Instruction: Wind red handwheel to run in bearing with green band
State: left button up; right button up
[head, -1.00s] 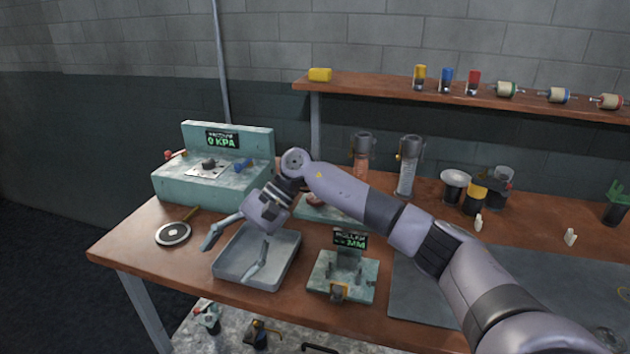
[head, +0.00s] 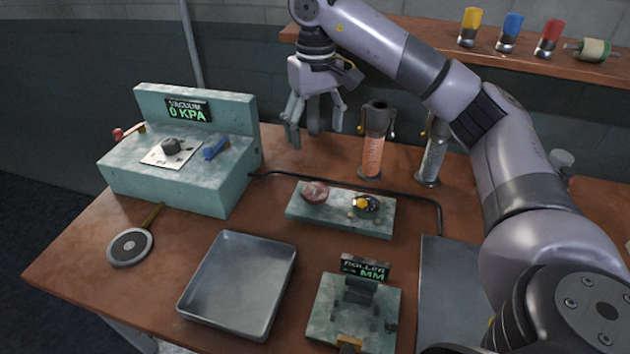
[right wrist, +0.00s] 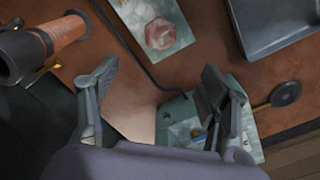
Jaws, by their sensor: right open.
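My right gripper (head: 314,128) hangs open and empty above the back of the bench, between the vacuum console and the orange-filled cylinder. Its spread fingers also show in the right wrist view (right wrist: 160,72), with nothing between them but bench and floor. A cream roller-like part with a green band (head: 592,48) lies on the wall shelf at the upper right; I cannot tell whether it is the bearing. A dull red round piece (head: 315,192) sits on a pale teal plate (head: 345,222), and also shows in the wrist view (right wrist: 161,34). My left gripper is out of view.
The teal vacuum console (head: 165,190) reads 0 KPA and has red and blue handles. A metal tray (head: 238,285), a roller stand (head: 330,310) and a round black disc (head: 130,247) stand in front. The orange-filled cylinder (head: 373,150) and a clear cylinder (head: 433,155) stand behind.

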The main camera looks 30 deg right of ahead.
jog(key=b, duration=0.1)
send_over(315, 189)
notch_tip(315, 189, down, 8)
jog(key=shift+s+r, duration=0.1)
jog(key=shift+s, duration=0.05)
notch_tip(315, 189, down, 8)
jog(key=shift+r+p, duration=0.1)
jog(key=shift+p, duration=0.35)
jog(key=shift+c, duration=0.6)
jog(key=c, duration=1)
jog(key=shift+m, duration=0.4)
